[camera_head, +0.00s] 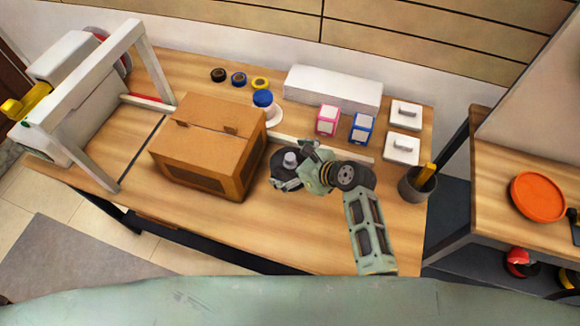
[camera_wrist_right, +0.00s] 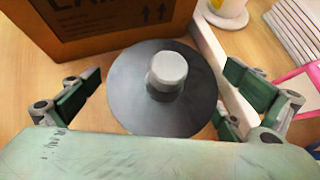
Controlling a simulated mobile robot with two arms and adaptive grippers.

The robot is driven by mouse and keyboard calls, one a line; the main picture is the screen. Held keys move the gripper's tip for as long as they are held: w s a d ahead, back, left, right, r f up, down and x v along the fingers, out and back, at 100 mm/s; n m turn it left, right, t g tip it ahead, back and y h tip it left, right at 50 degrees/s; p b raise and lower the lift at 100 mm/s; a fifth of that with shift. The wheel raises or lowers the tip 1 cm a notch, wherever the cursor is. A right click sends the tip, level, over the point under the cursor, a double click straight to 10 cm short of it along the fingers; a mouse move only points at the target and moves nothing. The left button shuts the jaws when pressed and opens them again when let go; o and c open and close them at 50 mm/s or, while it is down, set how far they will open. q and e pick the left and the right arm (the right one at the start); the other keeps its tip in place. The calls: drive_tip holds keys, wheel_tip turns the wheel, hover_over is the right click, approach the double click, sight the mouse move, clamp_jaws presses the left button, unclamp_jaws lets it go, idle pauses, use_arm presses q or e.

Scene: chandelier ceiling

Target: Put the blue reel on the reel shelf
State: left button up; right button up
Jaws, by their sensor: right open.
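A reel-like piece with a blue top and a white round base (camera_head: 264,106) stands behind the cardboard box's right side; its white base shows at the top of the right wrist view (camera_wrist_right: 226,12). My right gripper (camera_head: 290,172) is over the table right of the box. In the right wrist view its fingers (camera_wrist_right: 172,92) are open, one on each side of a dark grey disc with a pale knob (camera_wrist_right: 125,90). I cannot tell whether they touch it. A dark lower shelf (camera_head: 468,215) at right holds a red-and-black reel (camera_head: 519,260). My left gripper is out of view.
A cardboard box (camera_head: 205,145) stands close left of the right gripper. Tape rolls (camera_head: 238,79), a white long box (camera_head: 333,88), small pink (camera_head: 328,120) and blue (camera_head: 362,127) boxes and a pen cup (camera_head: 416,186) surround it. The table's front right is clear.

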drive_tip(key=shift+c, duration=0.3)
drive_tip(key=c, duration=1.5)
